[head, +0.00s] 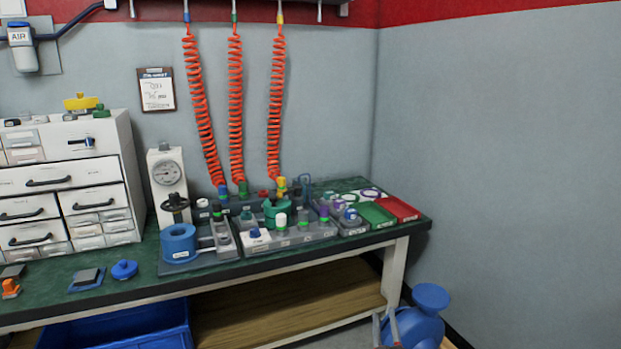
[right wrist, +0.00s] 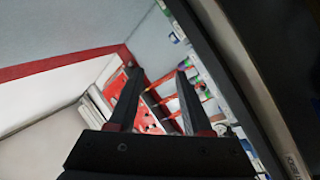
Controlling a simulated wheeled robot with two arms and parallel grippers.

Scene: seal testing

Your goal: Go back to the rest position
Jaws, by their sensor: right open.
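My right gripper (right wrist: 156,72) shows in the right wrist view with its two dark fingers apart and nothing between them. It is clear of the bench items, which appear small and tilted behind the fingers. In the head view only a blue rounded shape and narrow grey prongs show at the bottom, right of the bench leg; I cannot make out the finger opening there. My left gripper is not in view.
The green-topped bench (head: 140,287) carries a drawer cabinet (head: 70,180), a gauge stand (head: 167,185), a blue cylinder (head: 179,243), several small fittings, a green tray (head: 373,213) and a red tray (head: 399,208). Orange coiled hoses (head: 236,110) hang above. A blue bin (head: 150,325) sits below.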

